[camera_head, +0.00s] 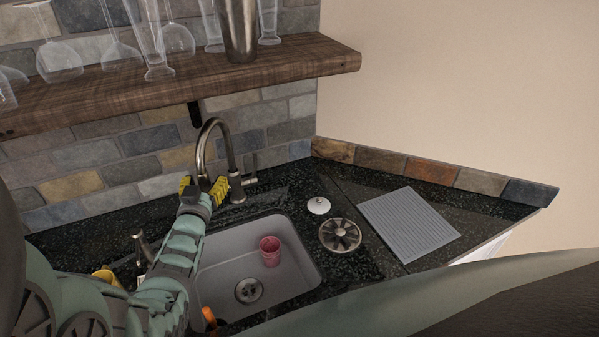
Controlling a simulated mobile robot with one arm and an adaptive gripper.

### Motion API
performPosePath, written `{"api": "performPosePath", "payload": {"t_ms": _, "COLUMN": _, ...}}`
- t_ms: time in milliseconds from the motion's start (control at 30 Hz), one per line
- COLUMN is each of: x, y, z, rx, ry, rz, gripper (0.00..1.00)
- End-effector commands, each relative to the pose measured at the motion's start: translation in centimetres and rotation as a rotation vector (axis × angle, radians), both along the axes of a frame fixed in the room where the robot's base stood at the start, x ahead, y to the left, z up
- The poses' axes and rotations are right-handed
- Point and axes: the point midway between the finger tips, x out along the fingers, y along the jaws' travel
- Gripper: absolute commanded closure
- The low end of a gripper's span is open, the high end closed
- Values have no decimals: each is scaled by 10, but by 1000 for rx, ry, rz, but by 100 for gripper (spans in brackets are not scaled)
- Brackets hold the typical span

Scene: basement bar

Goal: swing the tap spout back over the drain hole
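The tap (236,166) is a brushed metal gooseneck standing behind the sink, with its base right of my gripper. Its spout (201,152) arches left and comes down toward my gripper (203,187). The yellow fingertips are spread, one on each side of the spout's lower end; the spout's tip is partly hidden, and I cannot tell whether either finger touches it. The drain hole (249,291) is in the floor of the grey sink (215,284), lower and to the right of the spout's end.
A pink cup (269,251) stands in the sink. On the black counter are a white round item (319,205), a round metal grate (340,235) and a grey ribbed mat (408,225). A wooden shelf (190,74) with glasses hangs above. My arm covers the sink's left side.

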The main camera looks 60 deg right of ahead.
Motion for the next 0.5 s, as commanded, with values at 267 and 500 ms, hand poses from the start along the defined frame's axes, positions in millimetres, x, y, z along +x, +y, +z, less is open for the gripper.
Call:
{"api": "performPosePath", "payload": {"t_ms": 267, "x": 1, "y": 1, "z": 0, "rx": 0, "ry": 0, "rz": 2, "gripper": 70}}
{"api": "performPosePath", "payload": {"t_ms": 500, "x": 1, "y": 1, "z": 0, "rx": 0, "ry": 0, "rz": 2, "gripper": 95}}
